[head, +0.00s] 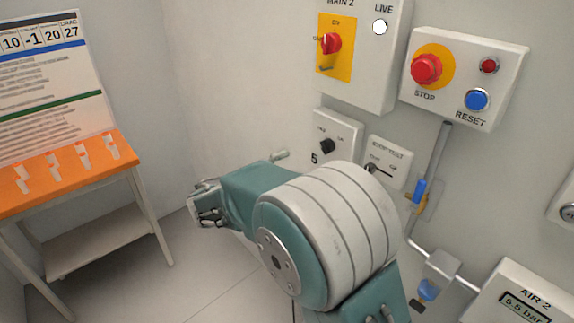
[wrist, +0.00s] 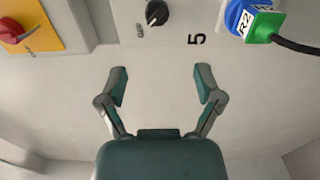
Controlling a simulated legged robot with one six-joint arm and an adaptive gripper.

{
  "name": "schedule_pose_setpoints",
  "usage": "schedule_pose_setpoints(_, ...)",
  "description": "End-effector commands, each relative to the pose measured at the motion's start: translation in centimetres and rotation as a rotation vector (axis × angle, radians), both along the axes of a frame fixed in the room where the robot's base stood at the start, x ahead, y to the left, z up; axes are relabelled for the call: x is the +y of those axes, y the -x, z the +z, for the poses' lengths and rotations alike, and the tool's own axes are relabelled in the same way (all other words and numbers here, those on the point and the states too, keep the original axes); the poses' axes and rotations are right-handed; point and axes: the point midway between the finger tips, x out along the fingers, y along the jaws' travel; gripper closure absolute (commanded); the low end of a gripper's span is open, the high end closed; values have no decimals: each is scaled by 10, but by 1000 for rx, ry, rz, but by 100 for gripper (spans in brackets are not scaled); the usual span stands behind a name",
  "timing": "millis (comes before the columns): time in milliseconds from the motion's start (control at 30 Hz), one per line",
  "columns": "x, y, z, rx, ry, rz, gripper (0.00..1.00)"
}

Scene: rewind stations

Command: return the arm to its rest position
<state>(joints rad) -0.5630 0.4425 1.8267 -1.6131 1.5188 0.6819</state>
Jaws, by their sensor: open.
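My arm reaches forward across the head view, with its large pale joint in the middle. My gripper (head: 208,207) is at the left end of the arm, in front of the wall. In the wrist view my gripper (wrist: 160,82) has its two fingers well apart with nothing between them, only bare pale wall beyond. The fingers touch nothing that I can see. The upper arm base is cut off by the bottom edge of the head view.
A box with a red rotary switch (head: 331,43), a stop box with a red button (head: 426,69), a small selector box (head: 329,146) and an air gauge box (head: 517,298) are on the wall. An orange-topped table (head: 124,150) stands left. Floor between is clear.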

Motion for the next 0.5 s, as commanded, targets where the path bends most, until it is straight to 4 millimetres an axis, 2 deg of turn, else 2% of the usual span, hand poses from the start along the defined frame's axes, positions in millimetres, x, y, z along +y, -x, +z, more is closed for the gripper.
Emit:
schedule_pose_setpoints(133, -2, 1, 1, 2, -3, -3, 15)
schedule_pose_setpoints(233, -17, 9, 5, 26, -43, -36, 15)
schedule_pose_setpoints(367, -61, 39, 10, 107, -174, -131, 15)
schedule_pose_setpoints(500, -103, 82, 10, 200, -362, -222, 15)
